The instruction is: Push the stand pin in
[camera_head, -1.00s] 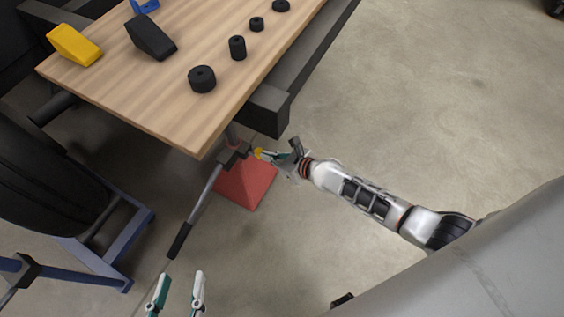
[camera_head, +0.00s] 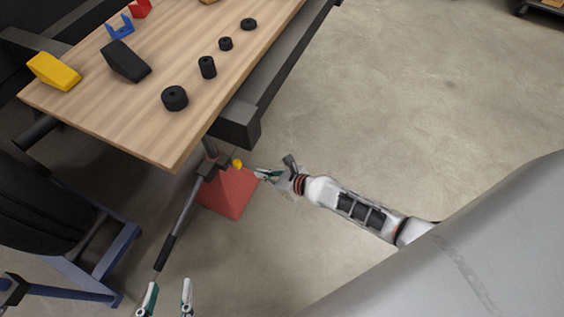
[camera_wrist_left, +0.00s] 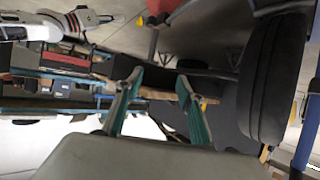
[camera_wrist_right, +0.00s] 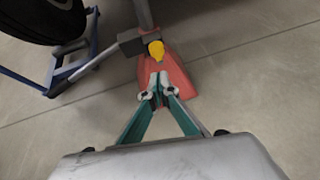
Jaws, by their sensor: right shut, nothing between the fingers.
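The stand is a red pyramid-shaped base (camera_head: 230,196) on the floor below the table corner, with a grey post and a dark collar (camera_head: 210,166). The stand pin has a yellow knob (camera_head: 237,163) on the collar's side; it also shows in the right wrist view (camera_wrist_right: 156,49). How deep the pin sits is hard to tell. My right gripper (camera_head: 259,173) is shut and empty, its fingertips (camera_wrist_right: 158,84) pointing at the knob with a small gap between. My left gripper (camera_head: 168,298) is open and empty at the bottom of the head view, away from the stand.
A long lever (camera_head: 180,220) with a dark grip slopes from the collar. The wooden table (camera_head: 150,125) overhangs the stand and carries black cylinders, a black wedge and a yellow wedge (camera_head: 53,71). A tyre on a blue frame (camera_head: 110,262) stands left. Floor to the right is clear.

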